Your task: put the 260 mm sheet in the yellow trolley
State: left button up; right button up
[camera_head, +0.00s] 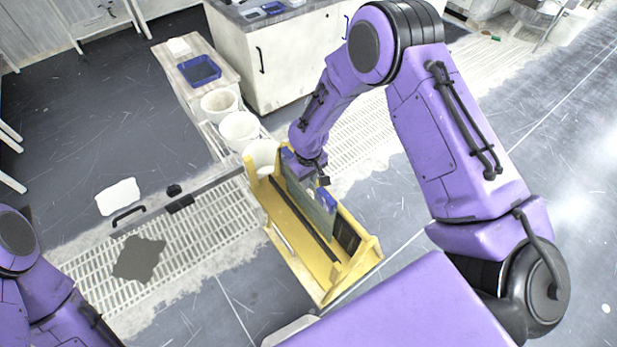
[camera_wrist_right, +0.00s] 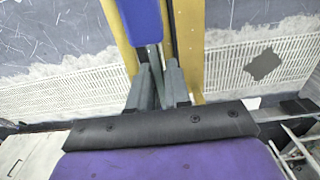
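The yellow trolley (camera_head: 285,262) stands on the floor at the centre of the head view; its yellow side also shows in the wrist view (camera_wrist_right: 190,40). A grey-green sheet (camera_head: 318,212) stands on edge in it, leaning against the right side, with blue pieces beside it. Its size cannot be read. My right gripper (camera_head: 313,172) is at the sheet's upper far end. In the right wrist view its two fingers (camera_wrist_right: 157,75) sit close on either side of the thin sheet edge, apparently gripping it. A blue piece (camera_wrist_right: 140,20) is just beyond. My left gripper is out of view.
White buckets (camera_head: 238,130) stand in a row behind the trolley, near a bench with a blue tray (camera_head: 199,71). A white cabinet (camera_head: 290,60) is farther back. Floor grating (camera_head: 200,225) with a dark patch (camera_head: 140,258) lies to the left. Open floor lies right of the trolley.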

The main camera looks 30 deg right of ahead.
jog(key=shift+o, duration=1.3)
jog(key=shift+r, duration=0.15)
notch_tip(320, 180, up, 12)
jog(key=b, duration=0.2)
